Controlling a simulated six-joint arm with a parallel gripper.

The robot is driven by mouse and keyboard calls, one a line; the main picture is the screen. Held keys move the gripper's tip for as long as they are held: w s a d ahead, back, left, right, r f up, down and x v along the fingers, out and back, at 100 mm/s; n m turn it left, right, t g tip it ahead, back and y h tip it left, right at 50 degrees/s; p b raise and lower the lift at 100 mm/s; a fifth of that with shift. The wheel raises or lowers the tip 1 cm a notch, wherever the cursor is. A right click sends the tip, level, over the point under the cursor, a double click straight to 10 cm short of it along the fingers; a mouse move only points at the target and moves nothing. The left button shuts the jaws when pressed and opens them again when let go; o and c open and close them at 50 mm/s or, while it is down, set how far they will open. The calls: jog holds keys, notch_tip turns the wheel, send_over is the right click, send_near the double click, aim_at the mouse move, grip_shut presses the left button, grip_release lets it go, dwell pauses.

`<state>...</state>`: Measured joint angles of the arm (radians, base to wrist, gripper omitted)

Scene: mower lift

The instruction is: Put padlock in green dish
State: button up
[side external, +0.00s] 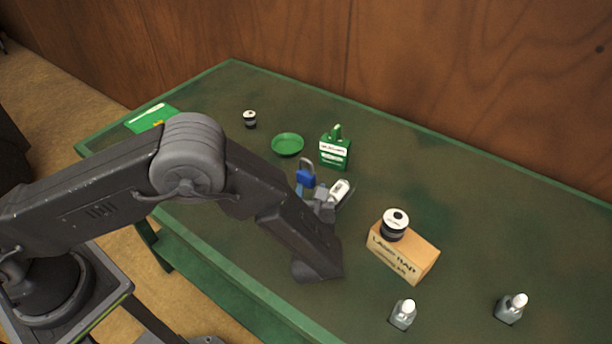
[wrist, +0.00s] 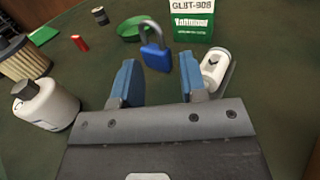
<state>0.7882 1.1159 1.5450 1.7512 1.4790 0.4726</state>
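The padlock (side external: 306,178) has a blue body and a grey shackle, and stands on the green table. In the wrist view the padlock (wrist: 157,59) lies just ahead of the gap between my fingertips, with its shackle leaning up and left. My gripper (side external: 311,191) is low over the table beside it. In the wrist view my gripper (wrist: 159,78) has its two blue fingers apart with nothing clamped between them. The shallow green dish (side external: 287,145) is behind the padlock and looks empty; in the wrist view the dish (wrist: 130,30) is partly behind the shackle.
A green-and-white carton (side external: 335,152) stands right of the dish. A white-topped item (side external: 340,191) is close to my right finger. A cardboard box (side external: 405,255) carries a dark round can (side external: 395,224). A white bottle (wrist: 50,106) and red cylinder (wrist: 80,43) are at left.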

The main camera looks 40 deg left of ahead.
aim_at(312, 168)
jog(key=shift+x, duration=3.45)
jog(key=shift+c, duration=0.3)
grip_shut()
